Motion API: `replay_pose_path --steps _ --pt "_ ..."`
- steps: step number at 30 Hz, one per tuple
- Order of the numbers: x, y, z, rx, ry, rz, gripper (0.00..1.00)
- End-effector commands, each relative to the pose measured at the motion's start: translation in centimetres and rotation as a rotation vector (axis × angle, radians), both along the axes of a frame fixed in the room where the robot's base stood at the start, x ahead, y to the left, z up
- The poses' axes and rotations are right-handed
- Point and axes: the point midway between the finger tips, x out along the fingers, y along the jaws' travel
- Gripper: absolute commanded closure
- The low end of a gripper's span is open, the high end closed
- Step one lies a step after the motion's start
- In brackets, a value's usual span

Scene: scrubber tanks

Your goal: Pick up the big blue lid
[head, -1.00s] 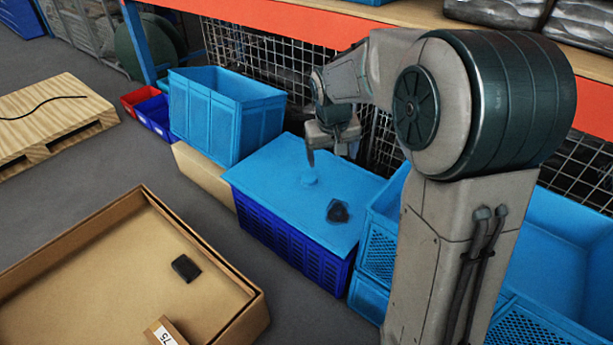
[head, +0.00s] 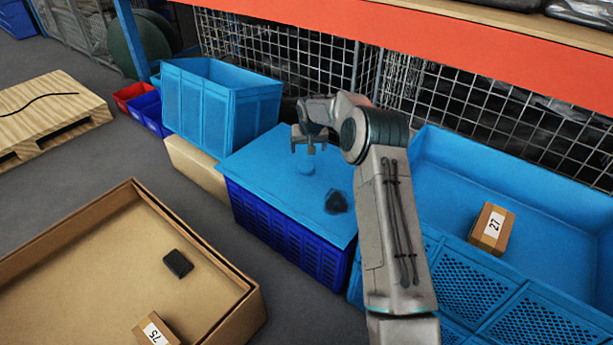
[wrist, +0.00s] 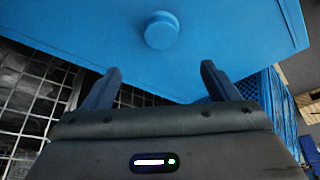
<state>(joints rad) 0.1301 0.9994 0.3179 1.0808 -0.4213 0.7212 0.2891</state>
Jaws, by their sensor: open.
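The big blue lid (head: 270,193) is a flat light-blue sheet lying on top of a dark blue slatted crate (head: 280,222). A round blue knob (head: 305,169) stands up from the lid; in the wrist view the knob (wrist: 161,30) shows ahead of the fingertips, roughly centred between them. My gripper (head: 309,150) is above the lid near the knob, fingers pointing down. In the wrist view its two fingers (wrist: 160,72) are spread wide with nothing between them, apart from the knob. A dark lump (head: 336,202) lies on the lid.
A tall light-blue bin (head: 207,110) stands behind left of the lid. Open blue crates, one holding a box marked 27 (head: 491,228), are at right. Wire mesh (head: 290,50) and an orange shelf beam (head: 480,45) stand behind. A cardboard tray (head: 100,265) is in front left.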

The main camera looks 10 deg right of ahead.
Motion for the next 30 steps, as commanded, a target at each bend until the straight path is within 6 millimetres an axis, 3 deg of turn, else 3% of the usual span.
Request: replay_pose_path --steps 9,20,30 --pt "2.0 0.0 -5.6 0.001 0.002 -0.001 0.19" --pt "3.2 0.0 -8.2 0.0 0.002 0.001 0.19" --pt "4.6 0.1 -12.2 0.0 0.0 0.001 0.19"
